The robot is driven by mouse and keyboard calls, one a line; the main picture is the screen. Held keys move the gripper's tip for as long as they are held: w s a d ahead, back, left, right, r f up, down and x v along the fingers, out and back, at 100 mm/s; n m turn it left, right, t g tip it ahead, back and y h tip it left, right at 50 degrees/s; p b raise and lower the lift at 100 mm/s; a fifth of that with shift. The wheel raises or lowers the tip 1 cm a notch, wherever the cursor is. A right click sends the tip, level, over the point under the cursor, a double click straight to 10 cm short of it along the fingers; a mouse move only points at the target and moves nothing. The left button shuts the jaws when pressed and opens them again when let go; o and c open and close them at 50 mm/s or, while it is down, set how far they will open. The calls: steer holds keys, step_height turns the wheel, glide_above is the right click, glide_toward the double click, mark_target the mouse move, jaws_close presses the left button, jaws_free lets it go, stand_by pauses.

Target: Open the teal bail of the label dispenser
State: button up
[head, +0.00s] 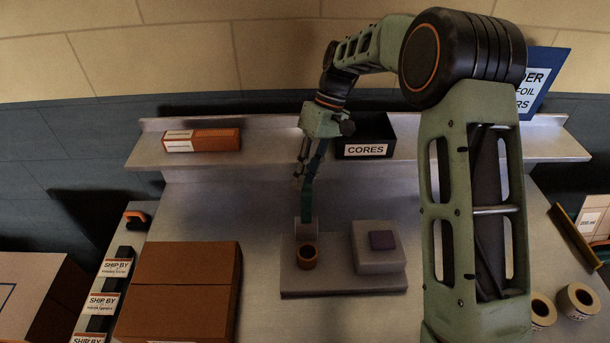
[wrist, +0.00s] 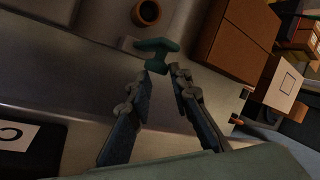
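The label dispenser has a grey base plate (head: 330,292) on the bench, with a brown ring-shaped roll (head: 307,257) at its left. The roll also shows in the wrist view (wrist: 146,12). The teal bail (head: 306,207) rises behind the roll; in the wrist view the bail (wrist: 157,46) shows as a T-shaped piece. My gripper (head: 305,180) reaches down over the bail from behind. In the wrist view my gripper (wrist: 164,71) has its fingertips a little apart, with the near end of the bail at or between them. Contact cannot be made out.
A grey block with a purple pad (head: 382,240) stands right of the roll. A cardboard box (head: 180,290) is at the left. A black CORES bin (head: 365,135) and an orange carton (head: 202,140) sit on the back shelf. Tape rolls (head: 577,300) lie at the right.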

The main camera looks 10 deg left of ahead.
steer(key=o, duration=0.5)
steer(key=shift+s+d+f, duration=0.2)
steer(key=shift+d+f, duration=0.5)
steer(key=shift+f, duration=0.25)
steer(key=shift+o, duration=0.3)
steer(key=shift+r, duration=0.15)
steer(key=shift+w+a+r, duration=0.1)
steer(key=shift+a+r, duration=0.05)
steer(key=shift+a, duration=0.05)
steer(key=v, duration=1.2)
